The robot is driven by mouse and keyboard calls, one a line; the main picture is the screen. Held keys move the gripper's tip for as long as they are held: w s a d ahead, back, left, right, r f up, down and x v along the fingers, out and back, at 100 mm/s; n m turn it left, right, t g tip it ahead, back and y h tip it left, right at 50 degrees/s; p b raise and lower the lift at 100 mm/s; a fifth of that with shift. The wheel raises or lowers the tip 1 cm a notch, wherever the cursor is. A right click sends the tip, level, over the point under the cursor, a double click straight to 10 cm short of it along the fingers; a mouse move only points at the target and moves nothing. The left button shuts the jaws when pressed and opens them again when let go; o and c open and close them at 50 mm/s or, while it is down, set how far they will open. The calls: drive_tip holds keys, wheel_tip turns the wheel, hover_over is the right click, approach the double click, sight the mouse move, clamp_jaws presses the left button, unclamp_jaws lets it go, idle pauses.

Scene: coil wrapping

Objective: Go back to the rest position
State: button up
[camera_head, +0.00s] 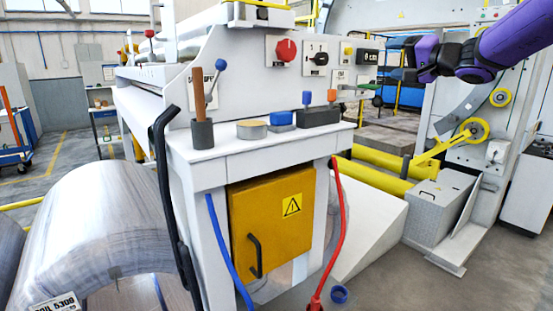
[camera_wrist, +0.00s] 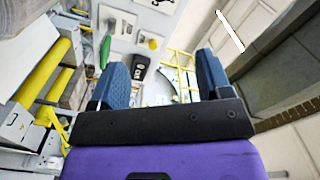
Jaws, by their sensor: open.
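My gripper (camera_head: 412,60) is at the upper right in the head view, at the end of my purple arm. It is raised in the air, to the right of the machine's control panel and apart from it. In the wrist view its two blue fingers (camera_wrist: 160,85) stand wide apart with nothing between them. The background behind the fingers shows the panel and a yellow railing, well away.
A white machine bench (camera_head: 230,160) carries a dark cup with a brown handle (camera_head: 202,120), a round tin (camera_head: 252,130), a blue block (camera_head: 281,118) and a grey holder (camera_head: 318,117). A metal coil (camera_head: 100,220) lies at left. Yellow rollers (camera_head: 370,178) lie right of the bench.

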drive_tip(key=s+a+f+n+g+h, duration=0.1)
drive_tip(key=s+a+f+n+g, duration=0.2)
drive_tip(key=s, duration=0.7)
drive_tip(key=s+a+f+n+g+h, duration=0.1)
drive_tip(key=s+a+f+g, duration=0.3)
drive_tip(key=s, duration=0.6)
drive_tip(key=s+d+f+h, duration=0.2)
drive_tip(key=s+f+h, duration=0.1)
drive_tip(key=s, duration=0.4)
drive_tip(key=s+d+f+g+h, duration=0.1)
drive_tip(key=s+d+f+h, duration=0.1)
drive_tip(key=s+f, duration=0.3)
drive_tip(key=s+d+f+g+h, duration=0.1)
drive_tip(key=s+d+f+h, duration=0.2)
drive_tip(key=s, duration=0.5)
drive_tip(key=shift+s+d+f+n+h, duration=0.3)
drive_tip(key=shift+s+d+f, duration=0.1)
drive_tip(key=shift+f, duration=0.3)
